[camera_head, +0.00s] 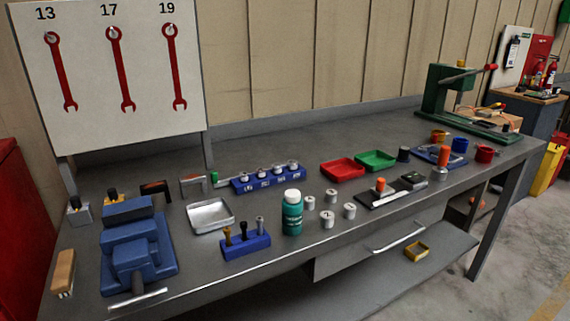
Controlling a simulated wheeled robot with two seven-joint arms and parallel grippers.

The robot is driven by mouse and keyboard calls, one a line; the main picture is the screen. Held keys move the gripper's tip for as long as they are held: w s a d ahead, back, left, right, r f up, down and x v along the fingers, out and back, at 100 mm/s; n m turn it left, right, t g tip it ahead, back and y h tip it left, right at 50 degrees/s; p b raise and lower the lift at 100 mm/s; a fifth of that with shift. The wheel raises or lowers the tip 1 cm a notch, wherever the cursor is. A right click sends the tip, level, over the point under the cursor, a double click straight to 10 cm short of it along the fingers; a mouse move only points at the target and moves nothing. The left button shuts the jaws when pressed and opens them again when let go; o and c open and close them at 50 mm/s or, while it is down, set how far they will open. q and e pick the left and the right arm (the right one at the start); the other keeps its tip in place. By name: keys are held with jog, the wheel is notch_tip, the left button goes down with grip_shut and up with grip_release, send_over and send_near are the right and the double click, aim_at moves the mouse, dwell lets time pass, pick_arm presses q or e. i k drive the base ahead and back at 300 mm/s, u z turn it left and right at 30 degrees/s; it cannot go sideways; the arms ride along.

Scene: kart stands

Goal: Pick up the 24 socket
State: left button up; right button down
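A blue socket rack (268,183) stands at the middle of the bench and holds several metal sockets in a row. White size marks on its front are too small to read surely, so I cannot tell which is the 24 socket. Several loose silver cylinders, perhaps sockets too, stand right of the green bottle: one at the left (310,203), one at the back (331,196), one at the right (349,211) and one in front (327,220). Marks on their tops are unreadable. Neither of my grippers is in view.
A teal bottle (292,214), a blue tool holder (245,246), a metal tray (210,226) and a blue vise (135,254) crowd the bench's left half. Red (342,177) and green (376,160) trays lie behind. A green press (445,95) stands far right. Bare bench (250,145) lies along the back.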

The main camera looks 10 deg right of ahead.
aim_at(292, 165)
jog(key=z, duration=0.45)
jog(key=k, duration=0.2)
jog(key=u, duration=0.6)
jog(key=i, duration=1.05)
jog(key=z, duration=0.7)
